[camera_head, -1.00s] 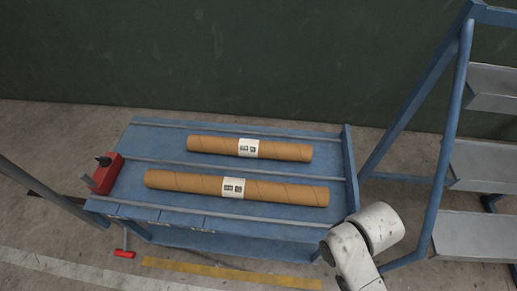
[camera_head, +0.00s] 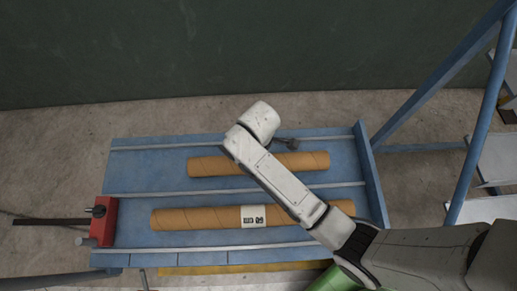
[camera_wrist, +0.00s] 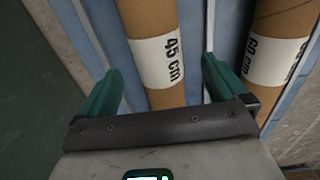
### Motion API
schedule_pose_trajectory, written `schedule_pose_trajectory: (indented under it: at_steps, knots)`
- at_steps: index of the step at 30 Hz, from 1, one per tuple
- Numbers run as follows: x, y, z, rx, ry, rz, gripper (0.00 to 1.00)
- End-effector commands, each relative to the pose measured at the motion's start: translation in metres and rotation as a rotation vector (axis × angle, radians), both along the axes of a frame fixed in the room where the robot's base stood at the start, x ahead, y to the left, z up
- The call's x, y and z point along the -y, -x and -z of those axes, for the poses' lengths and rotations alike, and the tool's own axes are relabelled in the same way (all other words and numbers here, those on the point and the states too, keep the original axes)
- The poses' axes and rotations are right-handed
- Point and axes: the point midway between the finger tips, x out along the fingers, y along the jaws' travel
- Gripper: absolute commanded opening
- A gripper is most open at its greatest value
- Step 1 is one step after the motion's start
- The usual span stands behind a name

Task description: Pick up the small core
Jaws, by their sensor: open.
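The small core, a brown cardboard tube (camera_head: 212,166), lies in the back channel of the blue bench, its middle hidden by my arm. In the wrist view the small core (camera_wrist: 148,14) bears a white label reading 45 cm. My gripper (camera_wrist: 162,70) is open, with green fingers on either side of the small core near its label; I cannot tell whether they touch it. The longer core (camera_head: 190,219), labelled 60 cm in the wrist view (camera_wrist: 290,20), lies in the front channel, partly under my arm.
The blue bench (camera_head: 140,180) has metal rails and a raised right end plate (camera_head: 372,176). A red clamp block (camera_head: 104,222) stands at its left end. Blue steps (camera_head: 490,160) stand at the right, a dark green wall (camera_head: 200,50) behind.

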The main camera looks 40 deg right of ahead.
Motion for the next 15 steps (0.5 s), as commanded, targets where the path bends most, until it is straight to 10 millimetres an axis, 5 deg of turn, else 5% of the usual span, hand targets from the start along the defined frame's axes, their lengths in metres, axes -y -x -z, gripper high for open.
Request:
schedule_pose_trajectory:
  at_steps: [15]
  knots:
    - [0.005, -0.002, 0.053, 0.001, 0.000, 0.002, 0.99]
